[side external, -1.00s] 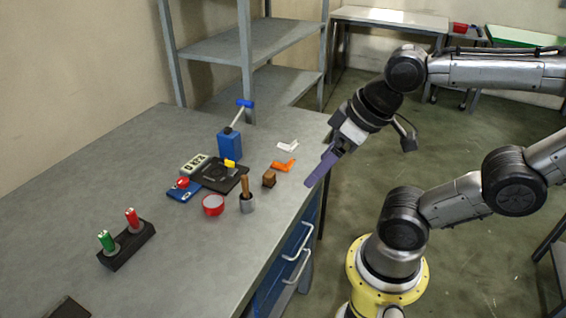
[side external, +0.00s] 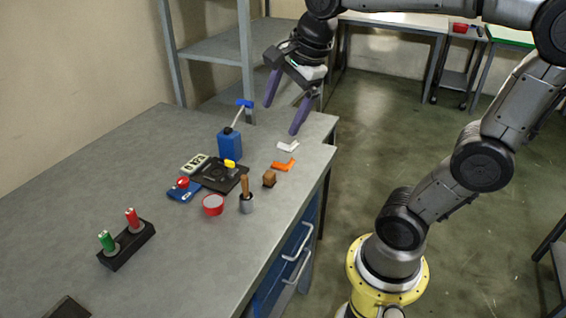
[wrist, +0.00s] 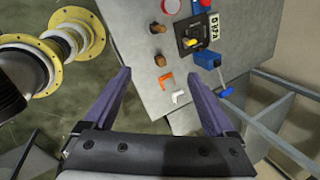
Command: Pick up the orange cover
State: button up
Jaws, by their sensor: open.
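The orange cover (side external: 284,165) is a small bent piece lying on the grey table near its right edge, just in front of a similar white piece (side external: 288,146). In the wrist view the orange cover (wrist: 166,80) lies between the lines of my two fingers, with the white piece (wrist: 179,97) nearer to me. My gripper (side external: 282,118) has two purple fingers spread wide and pointing down. It is empty and above the table's far right corner, apart from the cover. In the wrist view my gripper (wrist: 162,78) frames the cover.
A blue bottle (side external: 230,144), a black device (side external: 221,174) and a red bowl (side external: 213,204) are to the left. Metal shelves (side external: 210,48) stand behind the table.

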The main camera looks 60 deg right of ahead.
jog(key=w+d+f+m+g, duration=0.2)
jog(key=w+d+f+m, duration=0.1)
jog(key=w+d+m, duration=0.55)
jog(key=m+g, duration=0.2)
jog(key=m, duration=0.3)
send_over(283, 159)
notch_tip(283, 159, down, 10)
jog(key=shift+n+y, duration=0.25)
jog(key=shift+y, duration=0.05)
notch_tip(283, 159, down, 7)
jog(key=shift+w+a+f, duration=0.1)
jog(key=shift+w+f, duration=0.05)
jog(key=shift+f, duration=2.9)
jog(key=shift+c, duration=0.3)
jog(key=shift+d+r, duration=0.1)
jog(key=shift+d, duration=0.1)
jog(key=c, duration=1.4)
jog(key=shift+o, duration=0.2)
